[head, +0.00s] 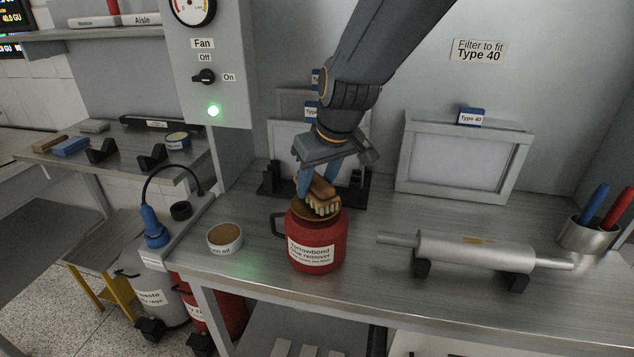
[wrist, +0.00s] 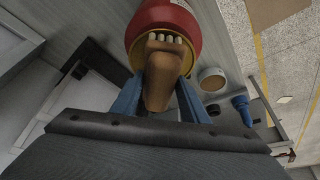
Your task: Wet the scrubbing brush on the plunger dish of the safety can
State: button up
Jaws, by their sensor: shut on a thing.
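The scrubbing brush (head: 322,194) has a brown wooden body and pale bristles. My gripper (head: 318,180) is shut on it. In the wrist view the brush (wrist: 163,75) sits between the blue fingers of my gripper (wrist: 160,100). The red safety can (head: 316,240), labelled "Yarrowbond glue remover", stands on the steel bench. Its brass plunger dish (head: 300,209) is on top, partly hidden by the brush. The bristles are at the dish; I cannot tell whether they touch or press it. The can's red side (wrist: 165,15) also shows in the wrist view.
A small round tin (head: 224,239) stands left of the can. A metal cylinder with thin end pipes (head: 475,252) rests on black supports at right. A framed filter (head: 465,160) and a black rack (head: 355,195) stand behind. A cup of handled tools (head: 586,236) is far right.

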aim_at(317, 177)
jog(key=shift+f+b, duration=0.7)
jog(key=shift+f, duration=0.4)
dwell(1.0)
jog(key=shift+r, duration=0.1)
dwell(0.5)
jog(key=shift+r+p, duration=2.6)
jog(key=shift+r, duration=0.85)
